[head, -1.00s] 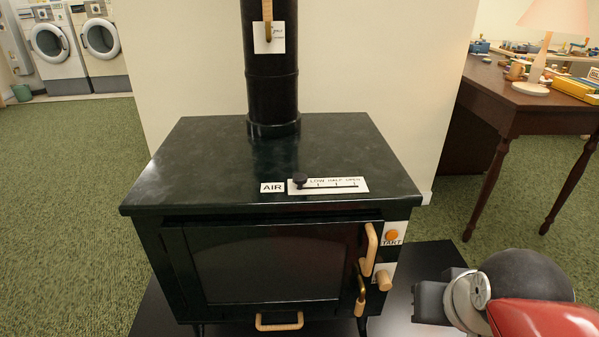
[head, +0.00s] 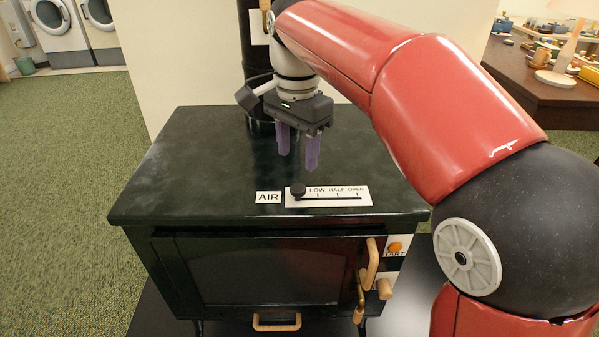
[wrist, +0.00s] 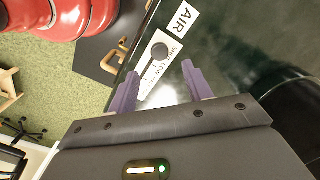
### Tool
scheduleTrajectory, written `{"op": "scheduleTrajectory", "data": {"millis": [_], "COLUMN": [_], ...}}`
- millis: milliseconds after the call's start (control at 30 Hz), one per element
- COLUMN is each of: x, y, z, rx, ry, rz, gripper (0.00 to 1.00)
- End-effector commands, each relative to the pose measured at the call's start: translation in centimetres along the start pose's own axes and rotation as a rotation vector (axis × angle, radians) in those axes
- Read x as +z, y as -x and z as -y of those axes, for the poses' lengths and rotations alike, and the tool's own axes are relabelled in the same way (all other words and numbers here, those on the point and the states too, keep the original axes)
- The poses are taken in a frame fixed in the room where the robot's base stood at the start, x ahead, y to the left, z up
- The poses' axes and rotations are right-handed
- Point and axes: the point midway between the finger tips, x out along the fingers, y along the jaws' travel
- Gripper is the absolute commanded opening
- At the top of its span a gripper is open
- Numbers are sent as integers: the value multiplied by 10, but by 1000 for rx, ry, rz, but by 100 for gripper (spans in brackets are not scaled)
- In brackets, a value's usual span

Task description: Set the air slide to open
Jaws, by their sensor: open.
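The air slide is a white plate (head: 345,196) marked LOW, HALF, OPEN on the stove top (head: 190,170), beside an AIR label (head: 268,197). Its black knob (head: 298,190) stands at the left end of the slot, left of the LOW mark. My gripper (head: 298,162) hangs above the stove top behind the plate, its purple fingers pointing down, open and empty. In the wrist view the knob (wrist: 159,51) and plate (wrist: 172,45) show beyond and between the fingers (wrist: 158,88), apart from them.
The black stove pipe (head: 252,60) rises at the back, close to my gripper. The stove front has a wooden door handle (head: 372,262) and an orange START button (head: 394,246). A wooden table (head: 530,85) with a lamp stands at the right.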

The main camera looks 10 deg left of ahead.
Motion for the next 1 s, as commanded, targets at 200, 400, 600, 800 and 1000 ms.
{"op": "scheduleTrajectory", "data": {"millis": [200,400,600,800,1000], "x": [0,-1,-1,-1,-1], "y": [-38,-63,-70,-70,-70], "z": [-2,-1,-1,-1,-1], "rx": [3,0,-1,-1,-1], "ry": [-1,0,1,1,1], "rz": [1,0,0,0,0], "gripper": [50,50,50,49,22]}}
